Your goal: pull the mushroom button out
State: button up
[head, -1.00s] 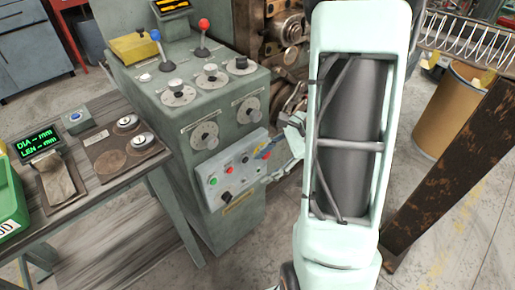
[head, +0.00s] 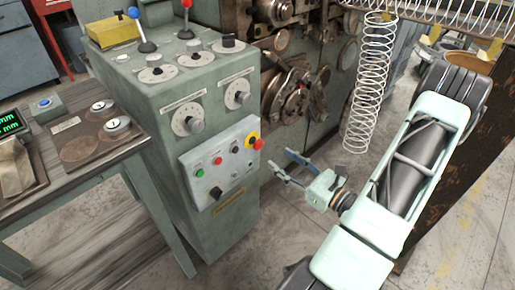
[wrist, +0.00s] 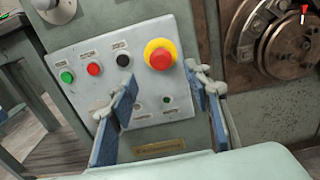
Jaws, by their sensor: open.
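The mushroom button is a red cap on a yellow ring at the upper right of the small grey control panel. It shows in the head view (head: 258,144) and, unobstructed, in the wrist view (wrist: 161,56). My gripper (head: 281,163) is open and empty, to the right of the panel in the head view. In the wrist view its two blue-padded fingers (wrist: 160,78) are spread below and to either side of the button, apart from it. Whether the button is pressed in or out cannot be told.
The control panel (head: 212,174) also carries a green button (wrist: 67,77), a red button (wrist: 94,69), a black button (wrist: 124,60) and a black selector (head: 215,193). A hanging wire coil (head: 366,90) is near my arm. Coiler machinery (head: 290,90) stands behind.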

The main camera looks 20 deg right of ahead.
aim_at(261, 145)
jog(key=b+x, duration=0.1)
jog(key=x, duration=0.9)
jog(key=shift+w+a, duration=0.1)
jog(key=shift+w, duration=0.3)
jog(key=shift+c, duration=0.3)
grip_shut()
